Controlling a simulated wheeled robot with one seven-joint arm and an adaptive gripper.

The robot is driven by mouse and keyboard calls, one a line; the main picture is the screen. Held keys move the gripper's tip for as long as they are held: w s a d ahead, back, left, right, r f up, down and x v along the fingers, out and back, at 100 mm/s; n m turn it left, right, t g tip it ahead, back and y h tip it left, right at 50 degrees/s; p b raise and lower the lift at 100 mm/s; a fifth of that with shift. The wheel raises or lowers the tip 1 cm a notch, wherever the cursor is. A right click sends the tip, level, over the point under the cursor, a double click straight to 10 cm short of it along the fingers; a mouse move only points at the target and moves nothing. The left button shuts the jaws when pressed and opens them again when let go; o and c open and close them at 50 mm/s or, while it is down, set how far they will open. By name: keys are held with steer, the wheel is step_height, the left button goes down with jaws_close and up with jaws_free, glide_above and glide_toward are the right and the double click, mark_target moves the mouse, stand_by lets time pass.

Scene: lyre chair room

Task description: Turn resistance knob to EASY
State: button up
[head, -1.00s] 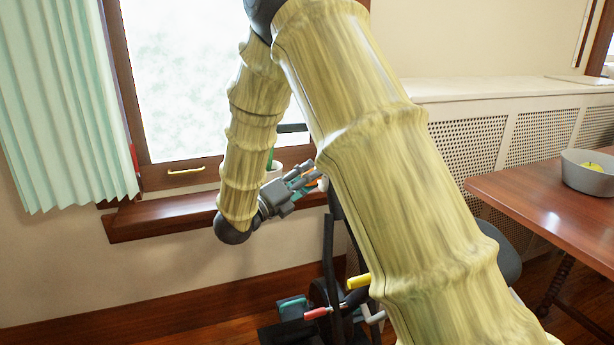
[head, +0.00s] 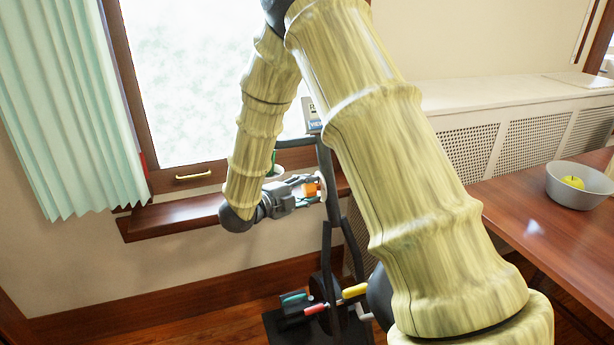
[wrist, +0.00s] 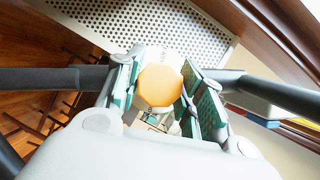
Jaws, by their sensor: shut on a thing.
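The resistance knob (wrist: 160,85) shows in the wrist view as a pale orange, many-sided knob between my two fingers. In the head view the orange knob (head: 311,190) is small, on the dark upright of an exercise bike (head: 328,215). My gripper (head: 309,190) reaches it from the left, and in the wrist view my gripper (wrist: 160,92) has a green-padded finger on each side of the knob, shut on it. Any marking such as EASY is not readable. The knob's turn angle cannot be told.
Black handlebars (wrist: 45,79) run out to both sides of the knob in the wrist view. A wooden window sill (head: 175,222) lies behind my forearm. A wooden table (head: 540,215) with a grey bowl (head: 578,192) holding a yellow apple (head: 573,182) stands at right. Bike pedals sit low.

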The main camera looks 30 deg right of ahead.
steer(key=n+p, duration=0.1)
steer(key=p, duration=0.2)
steer(key=n+g+y+p, duration=0.1)
steer(key=p, duration=0.2)
steer(key=n+p, duration=0.2)
steer(key=p, duration=0.1)
steer(key=shift+r+g+y, duration=0.3)
steer(key=shift+g+y, duration=0.1)
steer(key=n+g+y+p, duration=0.1)
steer(key=n+g+p, duration=0.1)
steer(key=p, duration=0.5)
steer(key=shift+f+n, duration=0.1)
steer(key=shift+n, duration=0.6)
steer(key=n+g+y+p, duration=0.1)
steer(key=n+g+p, duration=0.1)
steer(key=p, duration=0.2)
steer(key=shift+f+n+g, duration=0.15)
steer(key=shift+n+g, duration=0.15)
steer(key=shift+n, duration=0.1)
steer(key=n+g+p, duration=0.2)
steer(key=n, duration=0.1)
steer(key=shift+f, duration=0.2)
steer(key=shift+g, duration=0.3)
steer(key=o, duration=1)
steer(key=shift+r, duration=0.1)
